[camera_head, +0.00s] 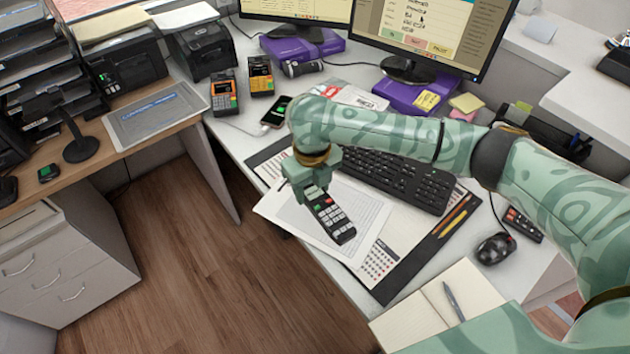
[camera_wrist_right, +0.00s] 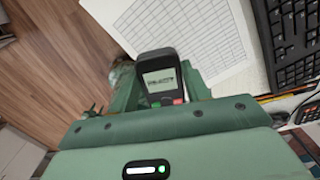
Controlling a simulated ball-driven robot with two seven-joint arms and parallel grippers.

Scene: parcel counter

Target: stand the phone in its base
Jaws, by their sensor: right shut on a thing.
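The phone (camera_head: 330,216) is a dark handset with a pale screen, a red key and rows of light keys. My right gripper (camera_head: 312,190) is shut on its upper part and holds it tilted over the papers at the desk's front edge. In the right wrist view the phone's screen end (camera_wrist_right: 158,78) shows between the fingers; its lower part is hidden there. I cannot tell for sure which thing is the phone's base; a small black device with a green display (camera_head: 47,172) lies on the left wooden counter. My left gripper is not in view.
A keyboard (camera_head: 395,178) lies just behind the phone. The left counter holds a grey clipboard-like panel (camera_head: 155,116) and a black stand (camera_head: 80,148). A floor gap separates counter and desk.

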